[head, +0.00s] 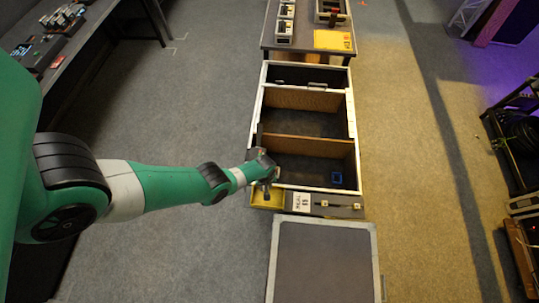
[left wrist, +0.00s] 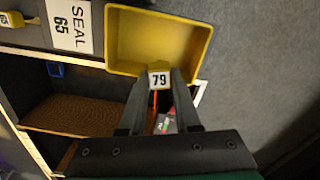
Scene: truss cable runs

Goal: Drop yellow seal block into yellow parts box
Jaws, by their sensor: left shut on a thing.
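My left gripper (left wrist: 160,85) is shut on a small yellow block with a white label reading 79 (left wrist: 159,80). In the left wrist view the block overlaps the near edge of the open yellow parts box (left wrist: 145,38), whose visible floor is empty. I cannot tell the height of the block above the box. In the head view my left gripper (head: 267,184) is over the yellow box (head: 259,199) at the near left corner of the large case; the block is not clear there. My right gripper is not in view.
A white SEAL 65 card (left wrist: 70,22) is beside the box. The large case (head: 252,135) has wooden dividers (head: 305,146) and a blue item (head: 336,178) inside. A grey-topped case (head: 323,262) stands in front. Open floor lies to the right.

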